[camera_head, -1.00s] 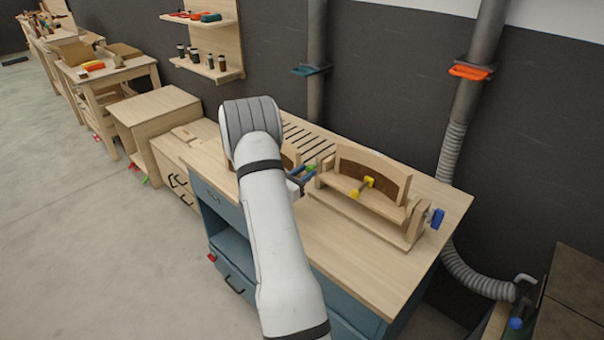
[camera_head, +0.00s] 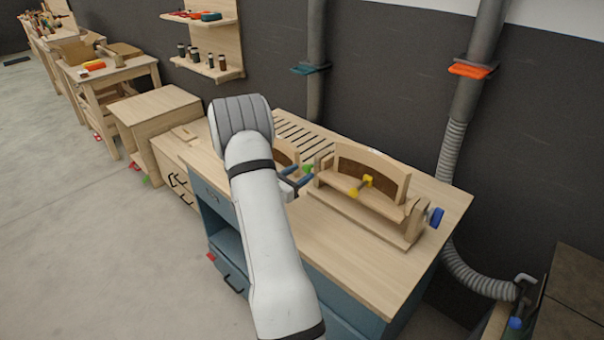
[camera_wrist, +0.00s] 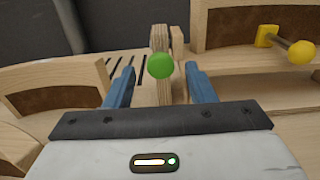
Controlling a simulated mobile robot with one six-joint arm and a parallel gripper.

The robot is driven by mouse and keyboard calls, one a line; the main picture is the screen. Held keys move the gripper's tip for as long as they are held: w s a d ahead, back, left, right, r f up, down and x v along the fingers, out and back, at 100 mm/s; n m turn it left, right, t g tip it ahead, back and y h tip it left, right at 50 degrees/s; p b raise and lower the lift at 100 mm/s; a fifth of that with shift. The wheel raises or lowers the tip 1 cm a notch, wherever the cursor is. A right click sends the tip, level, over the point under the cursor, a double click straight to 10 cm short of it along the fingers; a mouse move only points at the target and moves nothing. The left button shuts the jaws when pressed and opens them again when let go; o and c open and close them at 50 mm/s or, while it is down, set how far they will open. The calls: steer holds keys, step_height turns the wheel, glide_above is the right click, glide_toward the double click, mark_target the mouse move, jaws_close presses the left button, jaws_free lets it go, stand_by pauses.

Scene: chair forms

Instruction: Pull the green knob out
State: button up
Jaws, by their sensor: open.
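The green knob (camera_wrist: 160,66) is a round ball in the wrist view, in front of a light wooden upright. In the head view only a small part of the green knob (camera_head: 308,168) shows beside my gripper. My gripper (camera_wrist: 160,80) has two blue fingers, open, one to the left and one to the right of the knob. The knob appears between the fingertips; neither finger seems to touch it. My gripper's fingers (camera_head: 302,176) are partly hidden by my arm in the head view.
A curved wooden form (camera_head: 370,168) with a yellow knob (camera_head: 354,192) and a blue knob (camera_head: 436,218) stands right of my gripper on the workbench (camera_head: 350,262). Another curved form (camera_wrist: 55,92) is close on the left. The bench front is clear.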

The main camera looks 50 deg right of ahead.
steer(key=a+b, duration=0.1)
steer(key=a, duration=0.6)
steer(key=shift+b, duration=0.4)
steer(key=shift+s, duration=0.1)
steer(key=s+a+r+m+g+y, duration=0.4)
steer(key=s+a+r+m+y, duration=0.3)
steer(key=s+a+r+m, duration=0.3)
steer(key=s+a+r+m+t+y, duration=0.1)
steer(key=s+a+m+t+y, duration=0.1)
steer(key=a, duration=0.6)
steer(key=s+a+r+m+t+y, duration=0.1)
steer(key=s+a+m+t+y, duration=0.1)
steer(key=a, duration=0.7)
steer(key=s+a+r+m+t+y, duration=0.1)
steer(key=s+a+m+t+y, duration=0.1)
steer(key=s+a+m+y, duration=0.2)
steer(key=s+a+y, duration=0.1)
steer(key=a+y, duration=0.2)
steer(key=a, duration=0.1)
steer(key=shift+a+t, duration=0.4)
